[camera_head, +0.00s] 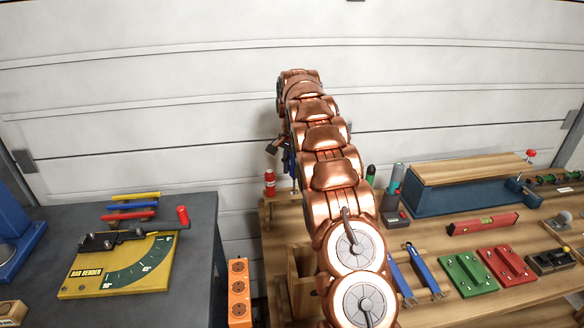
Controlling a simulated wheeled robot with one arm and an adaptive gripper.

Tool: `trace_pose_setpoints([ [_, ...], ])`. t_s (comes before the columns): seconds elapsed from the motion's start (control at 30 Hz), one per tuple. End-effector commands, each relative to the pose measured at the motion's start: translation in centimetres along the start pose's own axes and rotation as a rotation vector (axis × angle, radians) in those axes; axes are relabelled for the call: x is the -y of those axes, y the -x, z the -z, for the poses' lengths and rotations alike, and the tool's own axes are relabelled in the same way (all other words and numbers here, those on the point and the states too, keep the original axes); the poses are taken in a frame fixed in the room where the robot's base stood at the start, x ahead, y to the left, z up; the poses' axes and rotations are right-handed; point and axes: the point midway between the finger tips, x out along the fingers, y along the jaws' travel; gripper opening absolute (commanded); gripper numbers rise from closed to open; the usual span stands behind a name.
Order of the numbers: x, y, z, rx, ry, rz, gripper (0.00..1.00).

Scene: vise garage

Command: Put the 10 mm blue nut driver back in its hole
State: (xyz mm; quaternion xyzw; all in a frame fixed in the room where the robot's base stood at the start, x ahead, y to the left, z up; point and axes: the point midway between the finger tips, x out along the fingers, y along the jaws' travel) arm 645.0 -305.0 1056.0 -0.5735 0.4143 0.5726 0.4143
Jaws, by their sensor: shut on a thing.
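My copper-coloured arm reaches across the middle of the view toward the back of the wooden bench. My gripper (276,146) shows only in part as dark pieces at the left of the arm's far end. It is shut on a slim blue thing (288,161), apparently the blue nut driver, which hangs just beside the arm above the bench's back edge. Most of it is hidden by the arm, and its size mark cannot be read. The hole for the driver cannot be made out; the arm covers that part of the bench.
A red bottle-like thing (270,184) stands left of the arm. Green (370,173) and grey-teal (397,176) upright things stand right of it. A bar bender (120,268) occupies the left table.

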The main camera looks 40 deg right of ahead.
Motion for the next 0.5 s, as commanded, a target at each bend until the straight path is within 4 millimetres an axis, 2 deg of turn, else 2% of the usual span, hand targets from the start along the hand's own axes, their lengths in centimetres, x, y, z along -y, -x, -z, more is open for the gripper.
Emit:
trace_pose_setpoints([
  [0.27,0.0,-0.1,0.0,0.0,0.0,0.0,0.0],
  [0.5,0.0,-1.0,0.0,0.001,-0.001,0.0,0.0],
])
